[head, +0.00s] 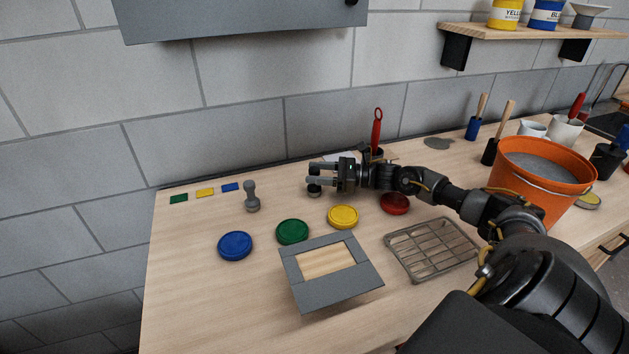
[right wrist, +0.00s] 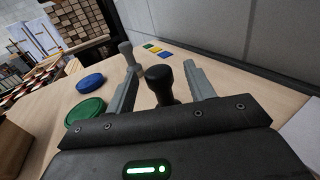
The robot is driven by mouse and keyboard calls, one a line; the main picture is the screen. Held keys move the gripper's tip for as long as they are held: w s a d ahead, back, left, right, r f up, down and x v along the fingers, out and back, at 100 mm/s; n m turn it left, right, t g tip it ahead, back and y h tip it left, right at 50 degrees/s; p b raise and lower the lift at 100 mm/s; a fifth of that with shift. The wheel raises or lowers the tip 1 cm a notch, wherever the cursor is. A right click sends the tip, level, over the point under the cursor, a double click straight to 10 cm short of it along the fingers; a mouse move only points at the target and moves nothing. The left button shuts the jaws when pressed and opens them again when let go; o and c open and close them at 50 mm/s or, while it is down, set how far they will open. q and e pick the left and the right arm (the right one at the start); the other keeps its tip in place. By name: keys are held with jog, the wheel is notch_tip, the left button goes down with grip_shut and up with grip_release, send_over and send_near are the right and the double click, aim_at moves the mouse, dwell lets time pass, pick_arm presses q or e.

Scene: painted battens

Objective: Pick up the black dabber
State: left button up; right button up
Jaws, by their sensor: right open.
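The black dabber (head: 314,190) stands on the table under my right gripper (head: 318,174), partly hidden by its fingers in the head view. In the right wrist view the black knob of the dabber (right wrist: 160,78) rises between the two open fingers of my right gripper (right wrist: 160,82); I see a gap on each side of it. The lower part of the dabber is hidden there by the gripper body. My left gripper is not in view.
A grey dabber (head: 252,197) stands to the left. Blue (head: 235,245), green (head: 292,231), yellow (head: 342,217) and red (head: 395,203) lids lie in front. A grey frame (head: 300,293), a wire rack (head: 405,255) and an orange bucket (head: 540,185) stand nearer or to the right.

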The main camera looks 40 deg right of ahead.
jog(key=shift+p+x, duration=0.35)
jog(key=shift+x, duration=1.2)
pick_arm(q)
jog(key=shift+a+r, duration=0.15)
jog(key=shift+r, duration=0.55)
pick_arm(e)
jog(key=shift+c, duration=0.3)
jog(key=c, duration=1)
